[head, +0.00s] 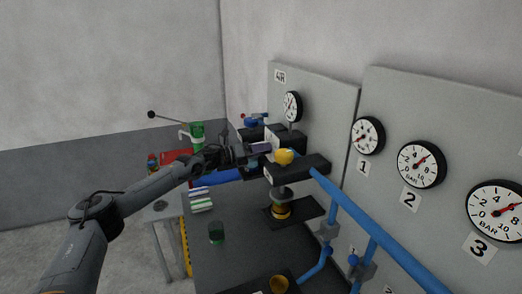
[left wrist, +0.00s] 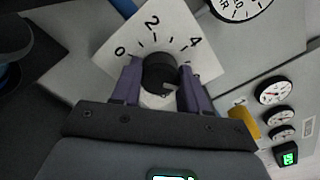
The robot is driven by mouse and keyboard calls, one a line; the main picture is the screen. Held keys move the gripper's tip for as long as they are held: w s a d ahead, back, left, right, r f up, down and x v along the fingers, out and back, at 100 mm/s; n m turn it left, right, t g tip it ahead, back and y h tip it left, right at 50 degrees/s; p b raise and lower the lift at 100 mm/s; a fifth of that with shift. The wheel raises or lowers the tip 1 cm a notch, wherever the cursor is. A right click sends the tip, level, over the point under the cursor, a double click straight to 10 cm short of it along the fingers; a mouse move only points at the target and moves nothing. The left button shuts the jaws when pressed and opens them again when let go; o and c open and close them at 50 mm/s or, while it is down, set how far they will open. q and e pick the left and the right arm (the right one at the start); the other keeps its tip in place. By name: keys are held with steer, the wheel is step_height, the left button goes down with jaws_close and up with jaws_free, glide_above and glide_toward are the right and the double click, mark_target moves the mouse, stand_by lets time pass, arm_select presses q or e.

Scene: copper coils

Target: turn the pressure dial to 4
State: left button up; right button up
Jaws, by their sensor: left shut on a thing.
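The pressure dial is a round black knob (left wrist: 160,72) on a white scale plate (left wrist: 150,25) marked 0, 2 and 4 in the left wrist view. My left gripper (left wrist: 157,88) has its two purple fingers on either side of the knob and is shut on it. A small pale mark shows low on the knob's face; I cannot tell which number the knob points to. In the head view my left gripper (head: 260,147) reaches the black blocks by the wall panel, and the knob cannot be made out there. My right gripper is not in view.
A gauge (head: 292,106) labelled 4R hangs on the panel above the gripper. Gauges numbered 1 (head: 368,136), 2 (head: 421,164) and 3 (head: 499,211) line the right panel. A yellow knob (head: 284,156) and blue pipe (head: 365,225) stand close to the gripper's right.

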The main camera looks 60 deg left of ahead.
arm_select(q)
steer(key=shift+n, duration=0.3)
arm_select(e)
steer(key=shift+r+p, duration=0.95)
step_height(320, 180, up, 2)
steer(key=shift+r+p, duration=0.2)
steer(key=shift+p, duration=1)
arm_select(q)
steer(key=shift+n+p, duration=0.65)
steer(key=shift+n, duration=4.75)
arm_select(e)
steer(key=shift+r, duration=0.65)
arm_select(q)
steer(key=o, duration=1.1)
steer(key=shift+c, duration=0.2)
steer(key=shift+s+f, duration=0.1)
steer(key=shift+s, duration=0.05)
